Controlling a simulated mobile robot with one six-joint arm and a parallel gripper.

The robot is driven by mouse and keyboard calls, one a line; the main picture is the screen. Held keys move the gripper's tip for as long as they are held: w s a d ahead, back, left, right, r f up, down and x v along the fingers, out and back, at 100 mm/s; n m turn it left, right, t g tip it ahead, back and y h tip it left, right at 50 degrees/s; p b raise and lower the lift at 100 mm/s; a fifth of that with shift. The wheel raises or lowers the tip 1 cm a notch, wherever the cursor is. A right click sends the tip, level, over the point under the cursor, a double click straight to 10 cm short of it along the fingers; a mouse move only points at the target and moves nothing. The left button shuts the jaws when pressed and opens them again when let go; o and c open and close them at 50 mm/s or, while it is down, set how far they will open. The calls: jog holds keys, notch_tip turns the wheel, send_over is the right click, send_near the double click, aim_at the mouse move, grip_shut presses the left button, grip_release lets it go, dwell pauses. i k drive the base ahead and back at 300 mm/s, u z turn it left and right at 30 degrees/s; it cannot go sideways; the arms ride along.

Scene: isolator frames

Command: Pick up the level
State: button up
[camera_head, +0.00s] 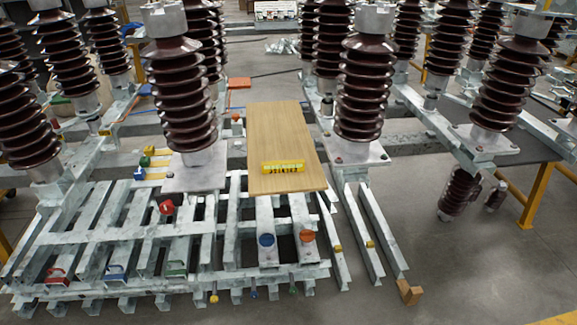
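A small yellow level (283,167) with dark markings lies flat on a light wooden board (280,120). It is near the board's front end, with its long side running left to right. The board rests between the insulator columns, above the grey metal frame. My gripper is not in view.
Tall dark brown ribbed insulators (183,95) stand left of the board, and another (364,88) stands close on its right. Grey steel beams (110,237) with coloured knobs and handles lie in front. Bare floor (450,265) is clear at the front right.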

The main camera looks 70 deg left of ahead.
aim_at(290, 165)
jog(key=u, duration=0.05)
jog(key=i, duration=0.9)
jog(key=u, duration=0.15)
jog(key=k, duration=0.2)
jog(key=u, duration=2.55)
jog(key=k, duration=0.2)
jog(key=u, duration=1.5)
